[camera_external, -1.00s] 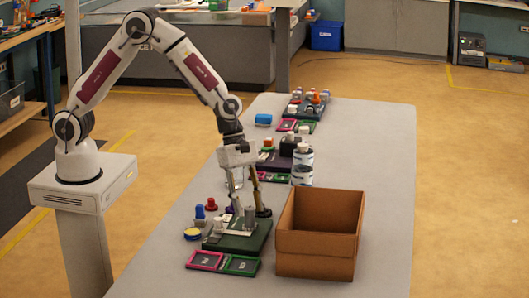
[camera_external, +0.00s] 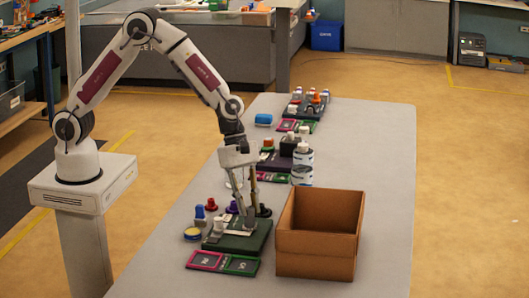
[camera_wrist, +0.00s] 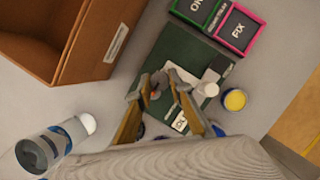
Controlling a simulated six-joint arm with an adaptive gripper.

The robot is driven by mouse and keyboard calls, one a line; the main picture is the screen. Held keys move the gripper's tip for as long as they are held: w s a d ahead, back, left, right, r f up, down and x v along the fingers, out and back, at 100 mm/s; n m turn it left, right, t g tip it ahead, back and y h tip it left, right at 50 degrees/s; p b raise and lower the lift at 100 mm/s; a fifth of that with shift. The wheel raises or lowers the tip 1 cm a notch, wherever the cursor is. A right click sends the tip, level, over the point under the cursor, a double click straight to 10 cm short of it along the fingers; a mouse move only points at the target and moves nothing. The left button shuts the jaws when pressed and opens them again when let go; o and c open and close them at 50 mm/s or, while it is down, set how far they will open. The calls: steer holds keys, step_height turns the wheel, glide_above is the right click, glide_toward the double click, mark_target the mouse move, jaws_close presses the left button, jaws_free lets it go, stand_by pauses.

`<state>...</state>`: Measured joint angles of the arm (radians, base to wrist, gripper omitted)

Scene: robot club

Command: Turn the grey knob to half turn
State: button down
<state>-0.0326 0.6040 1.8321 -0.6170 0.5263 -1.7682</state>
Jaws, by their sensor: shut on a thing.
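The dark green board (camera_external: 238,243) lies on the near part of the table and also shows in the wrist view (camera_wrist: 175,52). My gripper (camera_external: 247,221) points down over the board with its fingertips low on it, shut on the grey knob. The fingers mostly hide the knob, so its pointer angle cannot be read. In the wrist view, my gripper's fingertips (camera_wrist: 160,88) stand on either side of the knob's place. A white knob (camera_wrist: 208,89) stands on the same board beside the fingers, on a pale plate.
An open brown box (camera_external: 316,258) stands close right of the board. Pink-framed (camera_external: 205,260) and green-framed (camera_external: 240,265) cards lie in front. Bare table lies at the near left.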

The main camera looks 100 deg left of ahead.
steer(key=m+g+h, duration=0.1)
steer(key=m, duration=0.3)
steer(key=shift+w+a, duration=0.1)
steer(key=shift+w, duration=0.05)
steer(key=m+g, duration=0.2)
steer(key=m, duration=0.2)
steer(key=shift+m, duration=0.3)
steer(key=shift+f, duration=0.1)
stand_by(0.3)
steer(key=c, duration=1.8)
jaws_free()
steer(key=shift+n, duration=0.4)
